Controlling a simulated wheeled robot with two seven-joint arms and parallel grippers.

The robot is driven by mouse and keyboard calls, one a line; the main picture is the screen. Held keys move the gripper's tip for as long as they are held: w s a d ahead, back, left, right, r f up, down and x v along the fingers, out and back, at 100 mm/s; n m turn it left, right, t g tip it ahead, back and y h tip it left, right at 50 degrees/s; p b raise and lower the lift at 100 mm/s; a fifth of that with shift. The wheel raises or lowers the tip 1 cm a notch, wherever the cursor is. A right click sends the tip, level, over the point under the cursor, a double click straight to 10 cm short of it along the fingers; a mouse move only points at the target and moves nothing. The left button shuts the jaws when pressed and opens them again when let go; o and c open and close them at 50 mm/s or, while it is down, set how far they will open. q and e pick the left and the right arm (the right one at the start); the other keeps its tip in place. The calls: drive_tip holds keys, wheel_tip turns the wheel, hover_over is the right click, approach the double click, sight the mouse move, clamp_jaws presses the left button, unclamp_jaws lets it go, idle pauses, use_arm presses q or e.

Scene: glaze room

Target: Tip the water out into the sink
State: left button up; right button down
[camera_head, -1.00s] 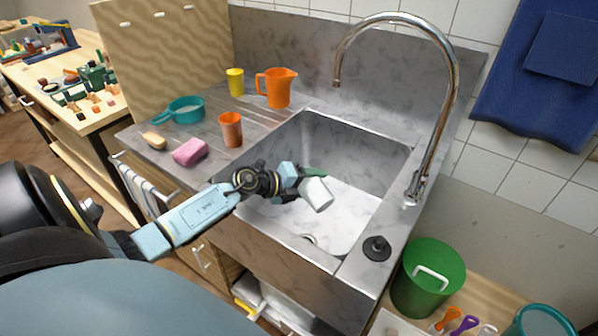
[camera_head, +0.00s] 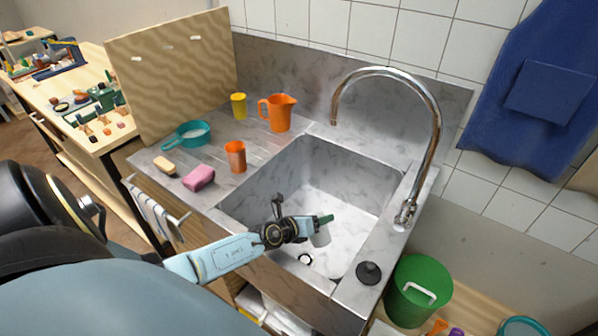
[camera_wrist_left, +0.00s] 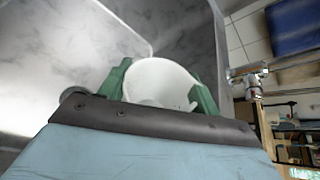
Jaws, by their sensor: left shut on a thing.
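A white cup (camera_head: 321,238) is held over the steel sink (camera_head: 262,178), inside the basin's outline. My left gripper (camera_head: 318,222) is shut on it, with its dark green fingers on either side. In the left wrist view the white cup (camera_wrist_left: 158,78) sits between the two green fingers of the left gripper (camera_wrist_left: 160,92). The cup looks tilted; part of it is hidden behind the gripper. I cannot make out any water in it or running from it. My right gripper is not in view.
A chrome tap (camera_head: 436,150) arches over the basin's right side. A black plug (camera_head: 368,272) sits on the front right rim; the drain (camera_head: 305,259) is open. An orange jug (camera_head: 278,112), orange cup (camera_head: 236,156) and pink sponge (camera_head: 199,178) stand on the drainboard. A green bucket (camera_head: 420,285) is at right.

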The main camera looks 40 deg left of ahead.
sight(326, 232)
use_arm(q)
drive_tip(key=p, duration=0.1)
drive_tip(key=d+m+p, duration=0.1)
drive_tip(key=d+y+p, duration=0.1)
drive_tip(key=shift+s+d+r+m, duration=0.25)
drive_tip(key=shift+r+m, duration=0.05)
drive_tip(key=shift+r, duration=0.05)
drive_tip(key=shift+d+m+y, duration=0.3)
drive_tip(key=shift+d, duration=0.05)
drive_tip(key=shift+s+d+r+m+t+y+p, duration=0.15)
drive_tip(key=shift+d+r+m+t+y+p, duration=0.3)
drive_tip(key=shift+d+p, duration=0.45)
drive_tip(key=shift+s+d+r+m+y+p, duration=0.25)
drive_tip(key=shift+d+m+y+p, duration=0.25)
drive_tip(key=shift+m, duration=0.25)
drive_tip(key=shift+w+d, duration=0.1)
drive_tip(key=shift+w, duration=0.05)
